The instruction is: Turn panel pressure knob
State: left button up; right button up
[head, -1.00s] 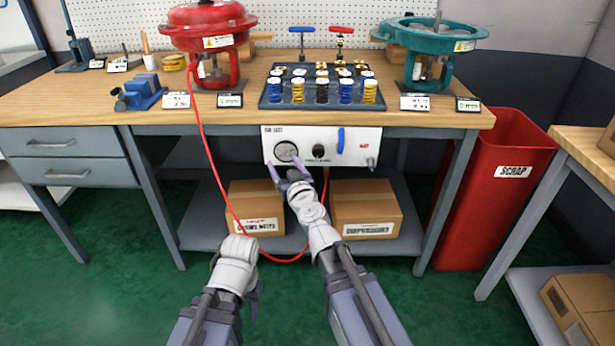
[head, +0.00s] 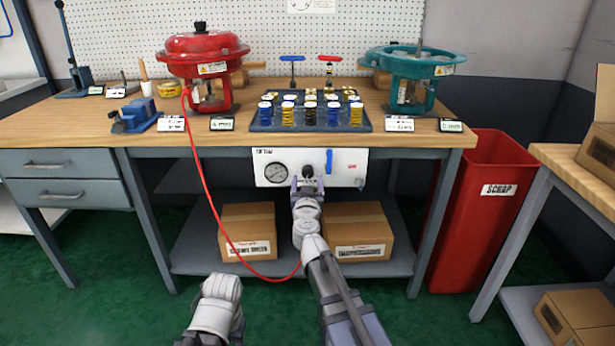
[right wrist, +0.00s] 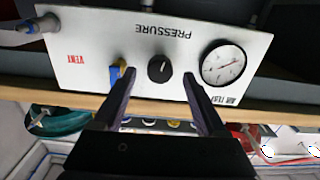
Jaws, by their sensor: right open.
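The white pressure panel (head: 345,158) hangs under the workbench's front edge, with a round gauge, a blue lever and a hose fitting. The black pressure knob (right wrist: 159,69) sits between gauge and lever; in the head view the knob (head: 308,169) is partly behind my fingers. My right gripper (right wrist: 158,84) is open in front of the panel, one finger on each side of the knob in the right wrist view. I see gaps beside the knob; contact is not visible. My left wrist is low at the bottom of the head view; its fingers cannot be made out.
The blue lever (right wrist: 121,72) is close to one right finger, the gauge (right wrist: 223,64) to the other. A red hose (head: 212,200) loops down left of my right arm. Cardboard boxes (head: 358,222) stand on the shelf below. A red scrap bin (head: 490,225) stands right.

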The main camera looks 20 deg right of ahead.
aim_at(308, 175)
jog(key=x, duration=0.3)
jog(key=shift+w, duration=0.2)
grip_shut()
dwell(0.4)
